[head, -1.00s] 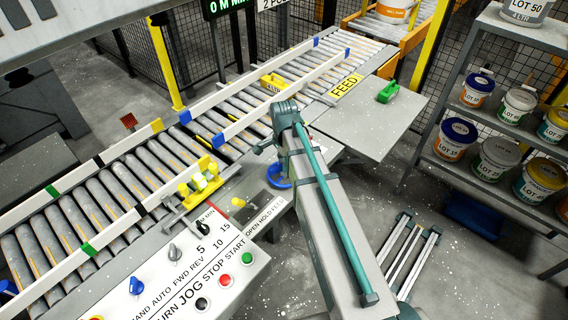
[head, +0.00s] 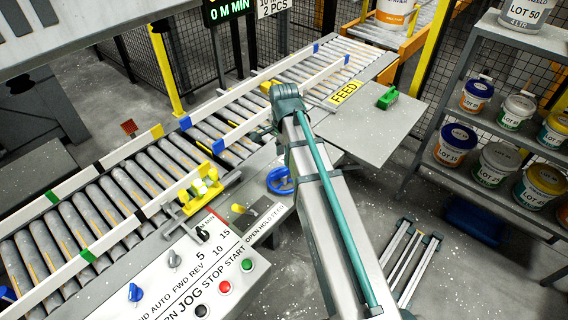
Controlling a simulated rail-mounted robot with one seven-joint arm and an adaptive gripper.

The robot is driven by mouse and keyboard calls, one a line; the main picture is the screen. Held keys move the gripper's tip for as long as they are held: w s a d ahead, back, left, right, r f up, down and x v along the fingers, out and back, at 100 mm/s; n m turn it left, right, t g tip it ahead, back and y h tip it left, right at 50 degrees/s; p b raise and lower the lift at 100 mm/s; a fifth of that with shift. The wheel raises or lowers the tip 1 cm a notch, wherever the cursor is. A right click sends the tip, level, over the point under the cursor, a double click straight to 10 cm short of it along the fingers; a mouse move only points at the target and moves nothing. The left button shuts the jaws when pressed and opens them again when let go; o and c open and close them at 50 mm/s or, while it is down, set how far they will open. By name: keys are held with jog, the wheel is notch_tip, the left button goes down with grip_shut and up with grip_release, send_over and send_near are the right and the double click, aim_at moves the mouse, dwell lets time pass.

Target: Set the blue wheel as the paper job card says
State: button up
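The blue wheel (head: 280,181) is a handwheel at the conveyor's near side, beside the slanted control panel (head: 190,275). My arm passes just to its right, close to it in the picture. A white card (head: 272,7) with black print hangs at the top; its lower line reads "2 PCS" and its upper part is cut off by the frame edge. I cannot tell whether it is the job card. My gripper is not visible; the arm bends away behind its teal upper joint.
The roller conveyor (head: 120,195) has white side rails with coloured marks. A display (head: 228,12) reads "0 M MIN". A green object (head: 387,98) lies on the grey side table (head: 375,135). Shelves with pails (head: 453,145) stand right. Yellow clamps (head: 205,185) sit by the near rail.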

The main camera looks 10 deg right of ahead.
aim_at(284, 169)
jog(key=shift+r, duration=2.15)
